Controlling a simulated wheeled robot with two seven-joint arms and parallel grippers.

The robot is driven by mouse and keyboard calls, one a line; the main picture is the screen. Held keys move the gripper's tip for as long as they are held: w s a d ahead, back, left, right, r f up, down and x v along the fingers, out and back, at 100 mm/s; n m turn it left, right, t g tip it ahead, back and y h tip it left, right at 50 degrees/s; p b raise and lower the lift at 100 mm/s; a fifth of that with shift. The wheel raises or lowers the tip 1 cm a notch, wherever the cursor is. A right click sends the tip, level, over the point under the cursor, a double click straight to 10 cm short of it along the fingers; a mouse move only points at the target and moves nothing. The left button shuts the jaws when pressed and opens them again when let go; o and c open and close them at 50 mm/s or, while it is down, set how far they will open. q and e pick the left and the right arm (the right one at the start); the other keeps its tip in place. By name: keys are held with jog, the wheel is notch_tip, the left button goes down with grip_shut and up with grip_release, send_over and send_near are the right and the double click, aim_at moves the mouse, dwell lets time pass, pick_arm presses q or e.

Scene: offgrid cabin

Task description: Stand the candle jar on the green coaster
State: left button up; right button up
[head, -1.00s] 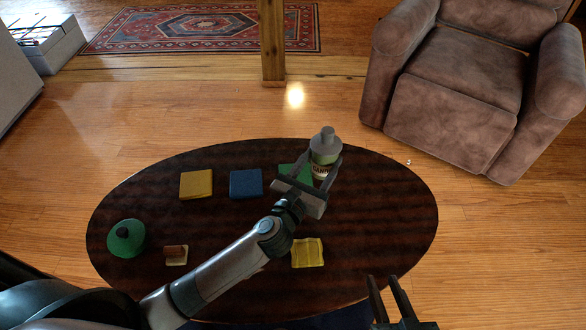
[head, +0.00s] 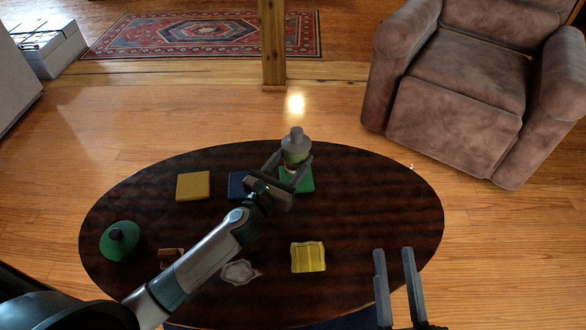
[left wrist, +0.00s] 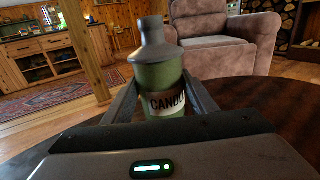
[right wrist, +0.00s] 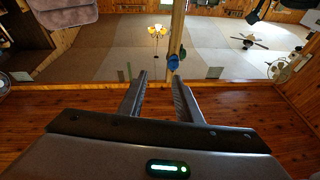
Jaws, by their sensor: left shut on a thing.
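The candle jar (head: 297,145) is green with a grey neck and top and a pale "CANDLE" label; it also shows upright in the left wrist view (left wrist: 160,78). My left gripper (head: 293,160) is shut on it, one finger on each side. The green coaster (head: 306,184) is a flat square on the dark oval table (head: 370,215). In the head view the jar overlaps the coaster's upper part. I cannot tell whether its base touches the coaster, as the gripper hides part of it. My right gripper (head: 394,251) is open and empty near the table's right front edge.
A blue square (head: 237,184), partly behind my left gripper, and a yellow square (head: 193,186) lie left of the coaster. A yellow piece (head: 308,257), a whitish flat item (head: 238,272), a small brown item (head: 170,257) and a green round object (head: 120,240) lie nearer. The table's right is clear.

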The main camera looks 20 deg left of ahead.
aim_at(291, 170)
dwell(0.3)
